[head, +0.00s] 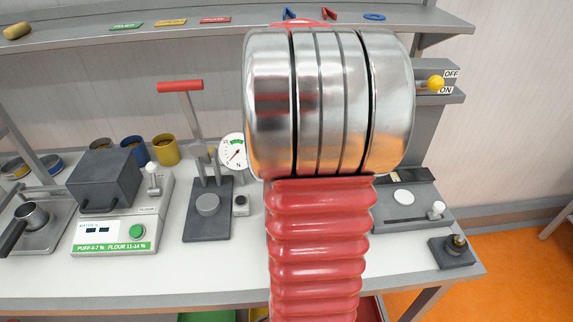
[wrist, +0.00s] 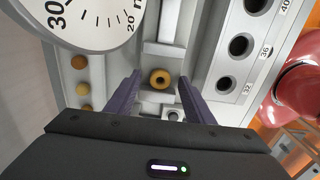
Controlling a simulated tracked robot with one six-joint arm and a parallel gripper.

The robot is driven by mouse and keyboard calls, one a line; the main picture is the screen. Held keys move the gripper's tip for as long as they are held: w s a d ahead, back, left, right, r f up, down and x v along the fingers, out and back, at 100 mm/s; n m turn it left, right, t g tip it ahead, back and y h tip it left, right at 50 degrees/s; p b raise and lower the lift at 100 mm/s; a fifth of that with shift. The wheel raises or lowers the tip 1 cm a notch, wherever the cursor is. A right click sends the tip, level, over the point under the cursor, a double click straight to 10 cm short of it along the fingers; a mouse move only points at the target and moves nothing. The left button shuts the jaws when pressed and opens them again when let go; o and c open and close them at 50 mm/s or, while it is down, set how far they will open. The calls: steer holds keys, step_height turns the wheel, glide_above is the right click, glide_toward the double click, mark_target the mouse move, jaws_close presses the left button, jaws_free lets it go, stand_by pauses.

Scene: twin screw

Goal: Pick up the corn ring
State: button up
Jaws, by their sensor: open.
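The corn ring (wrist: 160,80) appears in the wrist view as a small yellow-brown ring with a dark hole. It sits on a grey fixture, between and slightly beyond my fingertips. My gripper (wrist: 158,76) is open, with one dark finger on each side of the ring and a visible gap to both. Nothing is held. How far the ring lies below the fingertips is hard to tell. In the head view I cannot make out my gripper or this ring; my own red and metal arm covers the middle.
In the wrist view a white dial (wrist: 98,20) is close at upper left. Several round brown pieces (wrist: 83,88) lie on the left. A grey panel (wrist: 222,75) with numbered holes stands on the right. In the head view a press with a red handle (head: 180,86) stands left of my arm.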

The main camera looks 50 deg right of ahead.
steer(key=shift+c, duration=0.6)
steer(key=c, duration=0.7)
